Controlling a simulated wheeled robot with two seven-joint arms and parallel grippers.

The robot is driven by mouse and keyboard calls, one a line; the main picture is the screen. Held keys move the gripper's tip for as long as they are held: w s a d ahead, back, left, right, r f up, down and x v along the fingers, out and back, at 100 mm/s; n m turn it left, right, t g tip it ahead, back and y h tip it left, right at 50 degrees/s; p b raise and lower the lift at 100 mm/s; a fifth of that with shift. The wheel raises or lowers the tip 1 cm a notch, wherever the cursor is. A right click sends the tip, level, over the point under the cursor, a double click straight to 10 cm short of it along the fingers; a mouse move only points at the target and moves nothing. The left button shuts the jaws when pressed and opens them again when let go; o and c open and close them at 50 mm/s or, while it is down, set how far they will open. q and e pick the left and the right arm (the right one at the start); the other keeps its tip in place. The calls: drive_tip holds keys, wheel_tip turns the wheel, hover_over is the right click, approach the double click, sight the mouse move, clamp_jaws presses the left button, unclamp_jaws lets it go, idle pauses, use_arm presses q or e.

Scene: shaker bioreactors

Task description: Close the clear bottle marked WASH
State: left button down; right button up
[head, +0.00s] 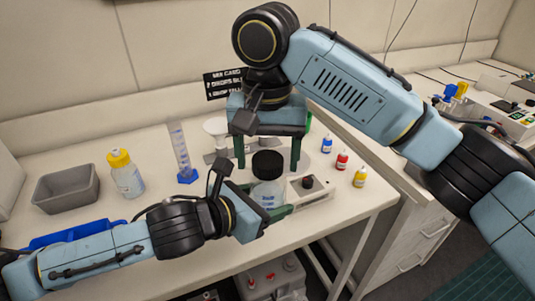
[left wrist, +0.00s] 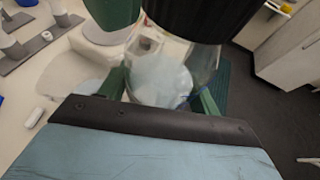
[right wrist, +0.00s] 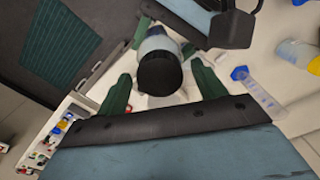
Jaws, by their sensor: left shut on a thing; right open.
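The clear bottle (head: 268,194) stands upright, with blue print too small to read. Its wide black cap (head: 267,164) sits on top; I cannot tell how tightly. My left gripper (head: 279,212) is shut around the bottle's body, and its green fingers flank the clear wall in the left wrist view (left wrist: 160,92). My right gripper (head: 267,154) points down from above, open, with one green finger on each side of the cap. In the right wrist view, the black cap (right wrist: 160,75) lies between the spread fingers, with gaps on both sides.
A yellow-capped bottle (head: 126,174), a grey tub (head: 66,188) and a graduated cylinder (head: 181,154) stand to the left. A white device with a black knob (head: 310,187) is close right of the bottle. Small blue, red (head: 342,161) and yellow bottles stand near the table's right edge.

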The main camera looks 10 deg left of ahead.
wheel_tip(320, 180, up, 4)
drive_tip(key=shift+r, duration=0.2)
drive_tip(key=shift+c, duration=0.4)
drive_tip(key=n, duration=0.3)
drive_tip(key=shift+r+n, duration=0.3)
drive_tip(key=shift+r, duration=0.05)
drive_tip(key=n, duration=0.2)
drive_tip(key=r+n, duration=0.1)
drive_tip(key=n, duration=0.2)
drive_tip(key=shift+n, duration=0.3)
drive_tip(key=n, duration=0.2)
drive_tip(key=r+n, duration=0.1)
drive_tip(key=n, duration=0.7)
drive_tip(key=shift+r, duration=0.4)
drive_tip(key=shift+f, duration=0.1)
